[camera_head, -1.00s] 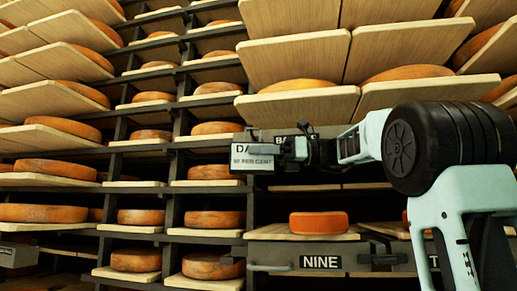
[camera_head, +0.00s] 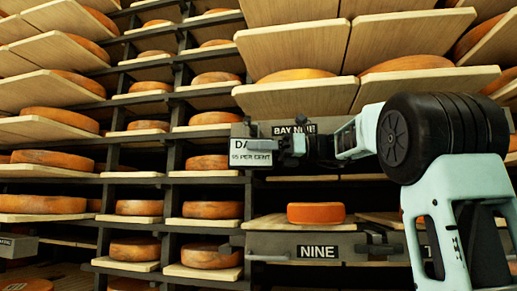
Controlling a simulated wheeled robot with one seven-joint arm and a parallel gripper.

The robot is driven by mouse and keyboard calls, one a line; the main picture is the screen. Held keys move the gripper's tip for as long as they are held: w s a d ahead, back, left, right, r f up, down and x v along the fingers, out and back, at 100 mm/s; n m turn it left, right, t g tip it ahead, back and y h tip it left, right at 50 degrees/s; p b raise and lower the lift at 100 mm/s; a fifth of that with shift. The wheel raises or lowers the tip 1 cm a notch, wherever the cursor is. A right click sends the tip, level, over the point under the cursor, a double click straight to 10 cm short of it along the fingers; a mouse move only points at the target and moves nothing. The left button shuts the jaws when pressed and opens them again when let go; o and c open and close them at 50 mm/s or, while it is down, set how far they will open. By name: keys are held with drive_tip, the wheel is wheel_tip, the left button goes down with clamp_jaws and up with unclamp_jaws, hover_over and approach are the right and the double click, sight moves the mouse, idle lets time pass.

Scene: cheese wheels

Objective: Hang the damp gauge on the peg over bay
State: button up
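The damp gauge (camera_head: 248,160) is a pale plate reading "DA…" above a line ending "PER CENT". It is in front of the grey rail (camera_head: 240,130) that carries the BAY NINE sign (camera_head: 294,129), below and left of that sign. My gripper (camera_head: 278,147) reaches in from the right and covers the right part of the gauge's upper lettering. It appears shut on the gauge, though the fingers are small and partly hidden. The peg cannot be made out. Whether the gauge touches the rail cannot be told.
Below is a board with an orange cheese wheel (camera_head: 316,213) and a plate marked NINE (camera_head: 317,252). Overhanging boards (camera_head: 296,97) with cheeses are just above the rail. Shelves of cheese wheels fill the left. The dark gap under the rail looks open.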

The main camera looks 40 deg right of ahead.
drive_tip(key=o, duration=0.4)
drive_tip(key=shift+o, duration=0.2)
drive_tip(key=b+v, duration=0.2)
drive_tip(key=v, duration=0.5)
drive_tip(key=shift+s+d+b, duration=0.2)
drive_tip(key=shift+b, duration=0.15)
